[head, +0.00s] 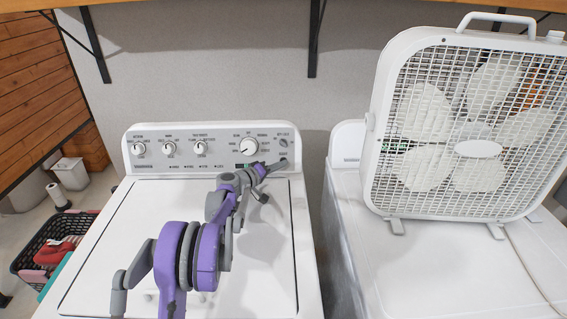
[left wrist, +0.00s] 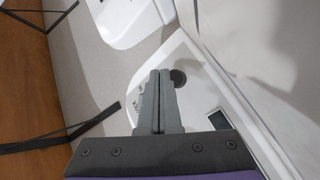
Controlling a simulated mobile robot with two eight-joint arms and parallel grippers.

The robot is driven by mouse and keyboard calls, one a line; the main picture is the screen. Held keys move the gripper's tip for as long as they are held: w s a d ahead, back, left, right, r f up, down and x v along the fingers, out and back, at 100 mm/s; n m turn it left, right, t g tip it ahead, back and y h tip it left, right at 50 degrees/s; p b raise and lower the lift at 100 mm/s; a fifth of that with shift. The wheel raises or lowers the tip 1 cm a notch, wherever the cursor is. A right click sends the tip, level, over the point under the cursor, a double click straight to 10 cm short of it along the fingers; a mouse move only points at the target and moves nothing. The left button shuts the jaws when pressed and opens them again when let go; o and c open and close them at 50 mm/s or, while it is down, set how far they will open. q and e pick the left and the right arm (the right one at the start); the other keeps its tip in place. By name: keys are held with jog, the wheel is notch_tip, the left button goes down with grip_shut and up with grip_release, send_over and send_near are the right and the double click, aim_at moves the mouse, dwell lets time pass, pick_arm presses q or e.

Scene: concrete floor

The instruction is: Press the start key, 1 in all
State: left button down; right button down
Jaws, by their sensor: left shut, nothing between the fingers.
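The start key appears to be the small dark round button (head: 283,142) at the right end of the control panel (head: 220,137) on the white washer (head: 110,235). It also shows in the left wrist view as a dark disc (left wrist: 179,78) just right of my fingertips, partly covered by them. My left gripper (head: 282,163) is shut and empty, just below the button in the head view. In the left wrist view its two fingers (left wrist: 160,76) lie together, pointing at the panel. I cannot tell whether the tips touch the panel. My right gripper is not in view.
The panel also has a large dial (head: 249,147), several small knobs and a small display (left wrist: 218,119). A box fan (head: 381,140) stands on the white machine to the right. A dark basket (head: 24,262) sits on the floor at left. A shelf with black brackets runs above.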

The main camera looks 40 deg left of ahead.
pick_arm(q)
jog(key=shift+a, duration=0.1)
dwell(0.5)
jog(key=shift+w+a+f, duration=0.15)
jog(key=shift+w+a, duration=0.05)
jog(key=shift+w, duration=0.1)
jog(key=shift+w+a+f, duration=0.1)
jog(key=shift+w+a, duration=0.15)
jog(key=shift+w, duration=0.05)
dwell(0.6)
dwell(0.4)
jog(key=shift+s+d+r, duration=0.25)
jog(key=shift+s+d, duration=0.3)
jog(key=shift+s, duration=0.1)
jog(key=shift+s+d+r+p, duration=0.15)
jog(key=shift+s+d+r, duration=0.1)
jog(key=shift+s+d, duration=0.3)
jog(key=shift+s+d+r+p, duration=0.1)
jog(key=shift+s+d+r, duration=0.15)
jog(key=shift+s+d, duration=0.3)
jog(key=shift+s+d+r+p, duration=0.15)
jog(key=shift+s+d+r, duration=0.2)
jog(key=shift+s, duration=0.35)
jog(key=shift+f, duration=0.1)
jog(key=shift+f, duration=0.1)
